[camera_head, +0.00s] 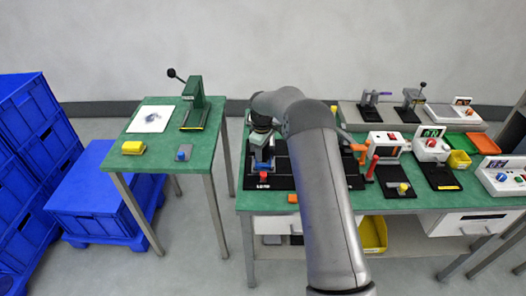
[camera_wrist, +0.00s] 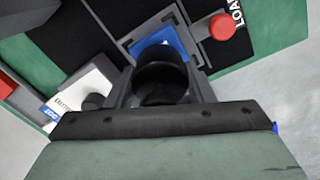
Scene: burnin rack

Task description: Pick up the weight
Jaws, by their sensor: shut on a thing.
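My gripper (camera_wrist: 163,90) is shut on a dark, rounded piece, which I take to be the weight (camera_wrist: 160,72), in the middle of the wrist view. The weight's lower part is hidden by the gripper body, and I cannot tell whether it touches what is below. Under it is a blue block (camera_wrist: 158,44) on a dark fixture with a red knob (camera_wrist: 222,27) and white "LOAD" lettering. In the head view my gripper is over this fixture, at the left end of the long green bench; the weight cannot be made out there.
The long bench (camera_head: 420,204) carries several devices, including a white box with a red button (camera_head: 390,138), right of my arm. A smaller green table (camera_head: 150,160) with a green press (camera_head: 195,102) stands left, across a gap. Blue crates (camera_head: 100,200) stand far left.

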